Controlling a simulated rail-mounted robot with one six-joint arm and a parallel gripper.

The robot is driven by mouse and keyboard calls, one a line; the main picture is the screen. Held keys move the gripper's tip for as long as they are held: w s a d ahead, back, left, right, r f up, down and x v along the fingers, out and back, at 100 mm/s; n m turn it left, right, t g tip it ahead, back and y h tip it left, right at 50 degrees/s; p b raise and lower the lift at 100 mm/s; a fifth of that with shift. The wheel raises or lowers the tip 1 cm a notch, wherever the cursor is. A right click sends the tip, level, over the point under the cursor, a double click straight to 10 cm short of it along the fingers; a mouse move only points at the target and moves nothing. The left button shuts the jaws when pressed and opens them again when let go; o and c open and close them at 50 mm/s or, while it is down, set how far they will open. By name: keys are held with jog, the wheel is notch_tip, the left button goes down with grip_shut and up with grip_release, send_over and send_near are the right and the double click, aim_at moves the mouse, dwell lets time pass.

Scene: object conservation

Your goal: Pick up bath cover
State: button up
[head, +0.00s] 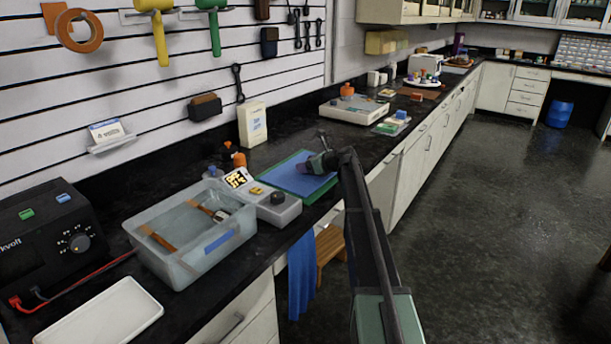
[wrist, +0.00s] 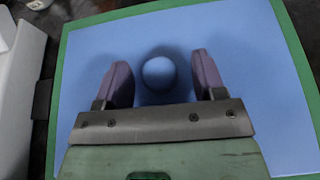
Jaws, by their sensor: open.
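The bath cover appears to be the flat blue panel (head: 292,177) with a round blue knob (wrist: 159,74); it lies on a green mat (head: 318,193) on the black counter. In the wrist view the blue panel (wrist: 262,115) fills most of the picture. My gripper (head: 318,161) is over the panel, and in the wrist view its open purple fingers (wrist: 160,78) stand on either side of the knob with gaps. I cannot tell how far down the fingers reach. The translucent bath (head: 195,240) stands open to the left, with brown-handled tools in it.
A white tray (head: 100,315) and a black power supply (head: 50,240) are at the near left. A blue towel (head: 302,275) hangs at the counter front. Some counter behind the panel is clear.

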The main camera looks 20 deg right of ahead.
jog(key=c, duration=1.1)
jog(key=shift+o, duration=0.2)
jog(key=shift+r, duration=0.15)
notch_tip(320, 180, up, 20)
jog(key=p, duration=2)
